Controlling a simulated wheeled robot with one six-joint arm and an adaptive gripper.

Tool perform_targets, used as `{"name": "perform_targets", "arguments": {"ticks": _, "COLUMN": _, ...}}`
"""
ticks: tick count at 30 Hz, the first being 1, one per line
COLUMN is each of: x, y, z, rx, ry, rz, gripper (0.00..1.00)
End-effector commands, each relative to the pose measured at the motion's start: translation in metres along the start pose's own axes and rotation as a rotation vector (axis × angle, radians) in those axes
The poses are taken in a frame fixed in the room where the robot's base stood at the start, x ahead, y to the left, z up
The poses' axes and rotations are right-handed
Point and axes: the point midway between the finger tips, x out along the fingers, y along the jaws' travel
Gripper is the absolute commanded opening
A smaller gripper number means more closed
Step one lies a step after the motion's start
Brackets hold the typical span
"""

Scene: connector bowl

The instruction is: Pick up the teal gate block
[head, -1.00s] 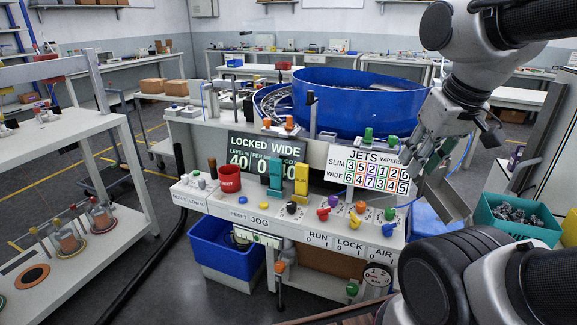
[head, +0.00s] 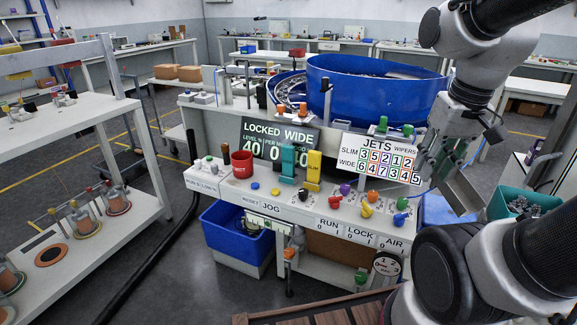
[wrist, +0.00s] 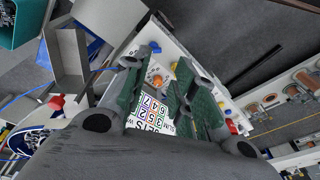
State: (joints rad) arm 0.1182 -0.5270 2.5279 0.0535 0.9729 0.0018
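The teal gate block (head: 288,162) stands upright on the white console (head: 330,212), just left of a yellow block (head: 313,168) and in front of the dark LOCKED WIDE display. My gripper (head: 432,165) is well to its right, beside the JETS board, with nothing held that I can see. In the wrist view my gripper (wrist: 157,85) has its two fingers spread, with the JETS board and an orange knob showing between them. I cannot make out the teal block in the wrist view.
A red cup (head: 242,164) stands left of the teal block. Coloured knobs (head: 367,210) line the console front. The JETS board (head: 382,158) stands right of the blocks. A large blue bowl (head: 375,95) is behind. A shelf bench (head: 70,150) stands at left, with open floor between.

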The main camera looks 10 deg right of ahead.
Motion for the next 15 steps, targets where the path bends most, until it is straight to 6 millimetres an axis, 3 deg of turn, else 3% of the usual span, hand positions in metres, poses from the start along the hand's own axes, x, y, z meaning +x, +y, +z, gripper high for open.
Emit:
{"name": "perform_targets", "arguments": {"ticks": 5, "x": 0.055, "y": -0.031, "z": -0.012, "rx": 0.368, "ry": -0.222, "rz": -0.204, "gripper": 0.27}}
{"name": "perform_targets", "arguments": {"ticks": 8, "x": 0.082, "y": -0.062, "z": -0.031, "rx": 0.678, "ry": -0.334, "rz": -0.352, "gripper": 0.27}}
{"name": "perform_targets", "arguments": {"ticks": 12, "x": 0.111, "y": -0.109, "z": -0.086, "rx": 1.209, "ry": -0.494, "rz": -0.589, "gripper": 0.27}}
{"name": "perform_targets", "arguments": {"ticks": 15, "x": 0.114, "y": -0.134, "z": -0.136, "rx": 1.527, "ry": -0.580, "rz": -0.747, "gripper": 0.27}}
